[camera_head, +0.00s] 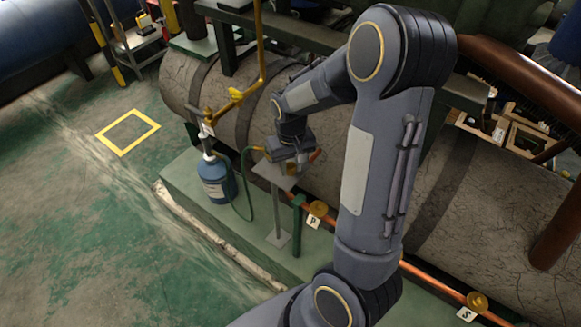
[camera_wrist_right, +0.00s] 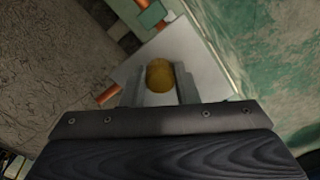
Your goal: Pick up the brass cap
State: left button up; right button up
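The brass cap (camera_wrist_right: 160,76) is a small round yellow-brown piece, seen over a pale grey square plate (camera_wrist_right: 196,55) in the right wrist view. My right gripper (camera_wrist_right: 161,86) has one finger on each side of the cap, with no clear gap, and looks shut on it. I cannot tell whether the cap still touches the plate. In the head view my right gripper (camera_head: 292,157) is just over the plate on its thin stand (camera_head: 279,205), and the cap is mostly hidden by it. My left gripper is not in view.
A blue gas bottle (camera_head: 216,180) with a green hose stands left of the stand. A copper pipe (camera_head: 433,283) with brass fittings runs along the front of the large grey insulated pipe (camera_head: 467,205). Overhead, a yellow pipe (camera_head: 261,55) comes down near my arm. Green floor lies open at left.

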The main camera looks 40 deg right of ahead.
jog(key=c, duration=0.3)
jog(key=shift+r, duration=0.15)
